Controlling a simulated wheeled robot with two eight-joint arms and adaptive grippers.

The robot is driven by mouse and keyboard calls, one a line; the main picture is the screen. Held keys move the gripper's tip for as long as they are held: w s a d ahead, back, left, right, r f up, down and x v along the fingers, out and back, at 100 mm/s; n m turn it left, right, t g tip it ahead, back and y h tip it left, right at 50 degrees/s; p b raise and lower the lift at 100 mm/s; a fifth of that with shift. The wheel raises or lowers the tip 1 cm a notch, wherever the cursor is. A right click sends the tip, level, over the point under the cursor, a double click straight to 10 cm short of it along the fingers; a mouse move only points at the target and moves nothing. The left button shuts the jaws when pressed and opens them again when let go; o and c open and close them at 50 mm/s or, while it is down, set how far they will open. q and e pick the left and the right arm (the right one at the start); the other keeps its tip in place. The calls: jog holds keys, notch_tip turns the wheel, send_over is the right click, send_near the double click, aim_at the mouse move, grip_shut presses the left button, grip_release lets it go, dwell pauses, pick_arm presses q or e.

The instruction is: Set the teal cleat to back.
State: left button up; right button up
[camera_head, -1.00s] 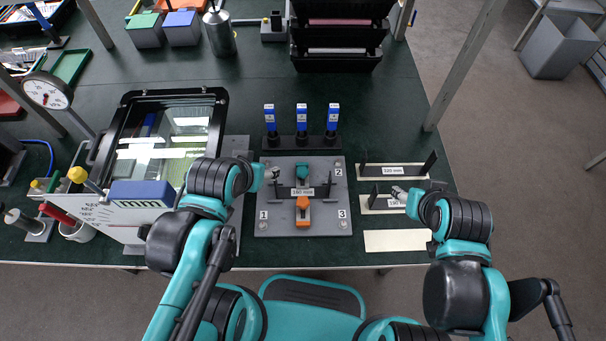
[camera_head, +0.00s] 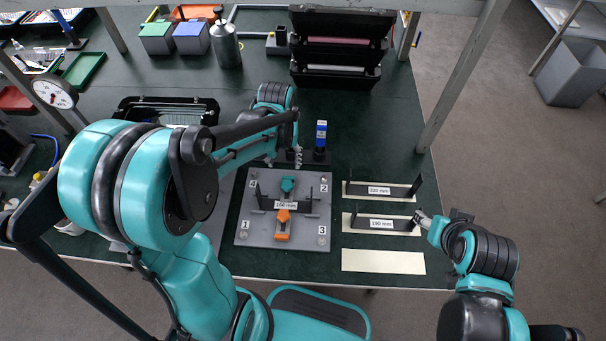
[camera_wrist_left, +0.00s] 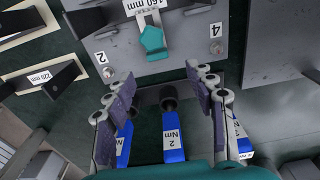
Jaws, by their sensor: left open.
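The teal cleat (camera_head: 288,184) sits on the far half of a grey plate (camera_head: 262,238), behind the bracket labelled 160 mm and the orange cleat (camera_head: 283,218). The teal cleat also shows at the top of the left wrist view (camera_wrist_left: 153,42). My left gripper (camera_head: 284,160) is just beyond the plate's far edge, over the blue driver stand, apart from the teal cleat. In the left wrist view its fingers (camera_wrist_left: 162,92) are spread, with nothing gripped. My right gripper (camera_head: 421,217) is beside the 190 mm bracket; its jaws are too small to read.
A blue driver (camera_head: 321,135) stands upright behind the plate; others show in the left wrist view (camera_wrist_left: 172,135) under my gripper. Brackets labelled 220 mm (camera_head: 377,190) and 190 mm (camera_head: 375,223) are to the right. A black rack (camera_head: 340,50) stands at the back.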

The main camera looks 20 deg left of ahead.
aim_at(288, 178)
pick_arm(q)
jog(key=shift+w+d+f+g, duration=0.15)
jog(key=shift+w+f, duration=0.1)
jog(key=shift+f, duration=0.2)
jog(key=shift+w+d+f+g, duration=0.15)
jog(key=shift+w+f, duration=0.1)
jog(key=shift+f, duration=0.2)
notch_tip(288, 178, down, 8)
jog(key=b, duration=0.3)
jog(key=shift+a, duration=0.1)
pick_arm(e)
jog(key=f, duration=0.1)
jog(key=d+f, duration=0.1)
jog(key=f, duration=0.1)
